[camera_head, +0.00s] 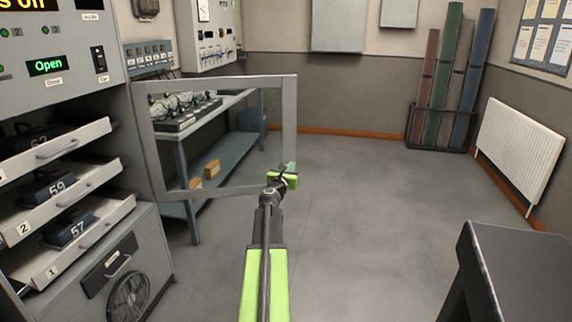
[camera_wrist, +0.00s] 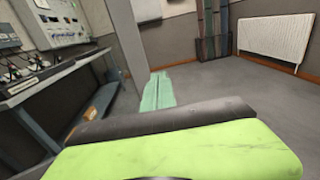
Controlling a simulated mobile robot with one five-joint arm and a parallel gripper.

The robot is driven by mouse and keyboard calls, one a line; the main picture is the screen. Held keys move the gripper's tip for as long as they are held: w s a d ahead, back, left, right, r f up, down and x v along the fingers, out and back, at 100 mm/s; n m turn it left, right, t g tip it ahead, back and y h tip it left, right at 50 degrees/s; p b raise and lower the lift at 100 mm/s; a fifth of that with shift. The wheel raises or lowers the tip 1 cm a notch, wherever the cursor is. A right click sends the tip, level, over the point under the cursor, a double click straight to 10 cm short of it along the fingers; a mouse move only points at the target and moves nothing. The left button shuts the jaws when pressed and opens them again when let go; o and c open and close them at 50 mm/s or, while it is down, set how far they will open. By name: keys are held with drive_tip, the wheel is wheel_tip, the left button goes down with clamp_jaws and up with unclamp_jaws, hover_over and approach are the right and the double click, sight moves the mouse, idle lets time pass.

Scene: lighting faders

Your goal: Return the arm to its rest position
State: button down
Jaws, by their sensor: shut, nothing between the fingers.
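My arm reaches forward from the bottom middle of the head view, with a green link and a dark rod. My gripper (camera_head: 288,170) is at its far end, just beside the lower right corner of an open framed door (camera_head: 290,120). I cannot tell whether it touches the frame. In the wrist view the pale green fingers of my gripper (camera_wrist: 157,92) lie together with nothing between them. A dark and green part of my own fills the bottom of that view.
A cabinet with several open drawers (camera_head: 75,185) stands at left. A workbench (camera_head: 185,130) is behind the door frame. Rolls (camera_head: 447,75) and a radiator (camera_head: 520,145) stand at the far right. A dark table (camera_head: 520,260) is near right. The middle floor is clear.

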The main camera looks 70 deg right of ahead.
drive_tip(key=a, duration=0.1)
drive_tip(key=s+a, duration=0.2)
drive_tip(key=a, duration=0.1)
drive_tip(key=shift+s, duration=0.25)
